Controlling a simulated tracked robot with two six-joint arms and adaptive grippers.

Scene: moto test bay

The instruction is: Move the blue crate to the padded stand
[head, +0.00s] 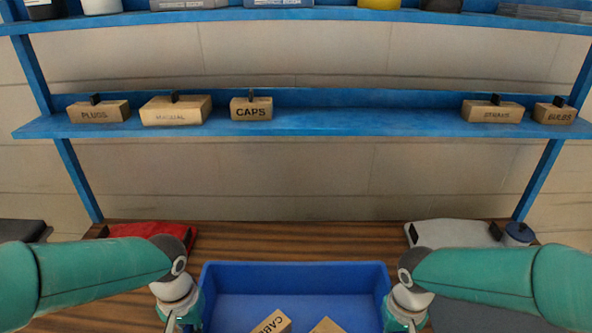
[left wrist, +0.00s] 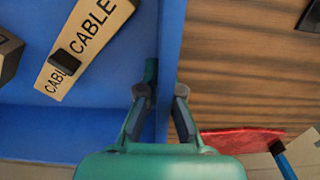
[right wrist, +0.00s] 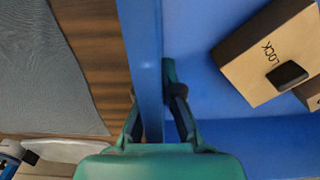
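The blue crate (head: 295,275) is at the bottom centre of the head view, in front of the shelf, its near part cut off. It holds cardboard boxes, one marked CABLE (left wrist: 85,45) and one marked LOCK (right wrist: 265,55). My left gripper (left wrist: 166,92) has its fingers on both sides of the crate's left wall and looks shut on it. My right gripper (right wrist: 152,92) straddles the right wall the same way and looks shut on it. I cannot tell whether the crate rests or hangs. No padded stand can be clearly identified.
The wooden bench (head: 240,238) lies behind the crate. A red item (head: 150,231) is at back left, a grey item (head: 450,233) and a blue round item (head: 518,234) at back right. A grey mat-like surface (right wrist: 50,70) lies right of the crate. A blue shelf (head: 340,122) holds labelled boxes.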

